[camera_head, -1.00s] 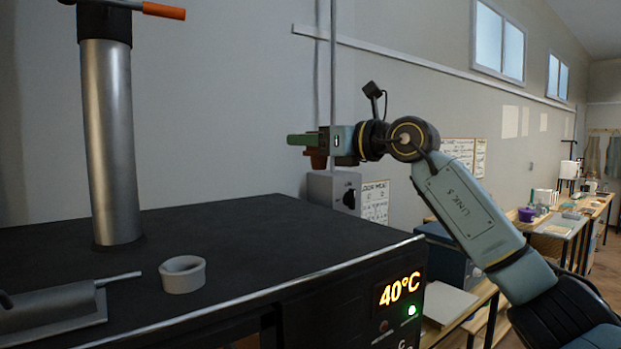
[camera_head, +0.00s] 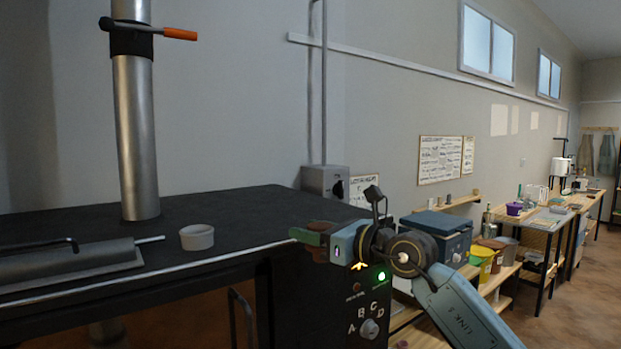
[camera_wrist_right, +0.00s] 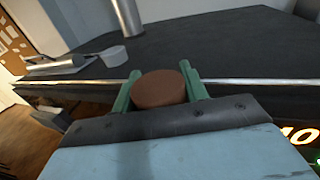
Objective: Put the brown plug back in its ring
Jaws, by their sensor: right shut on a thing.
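The brown plug (camera_wrist_right: 158,88) is held between the green fingers of my right gripper (camera_wrist_right: 160,92) in the right wrist view. In the head view my right gripper (camera_head: 304,239) is at the front edge of the dark kiln top, to the right of the ring, and the plug (camera_head: 318,253) is partly hidden by the fingers. The pale grey ring (camera_head: 197,239) stands on the kiln top near its front edge, apart from the gripper. It also shows in the right wrist view (camera_wrist_right: 113,56). My left gripper is not in view.
A metal flue (camera_head: 137,140) with an orange-handled lever (camera_head: 180,34) rises from the black kiln top (camera_head: 240,210). A grey slab with a rod (camera_head: 75,264) lies left of the ring. Benches with a blue box (camera_head: 437,232) and pots stand to the right.

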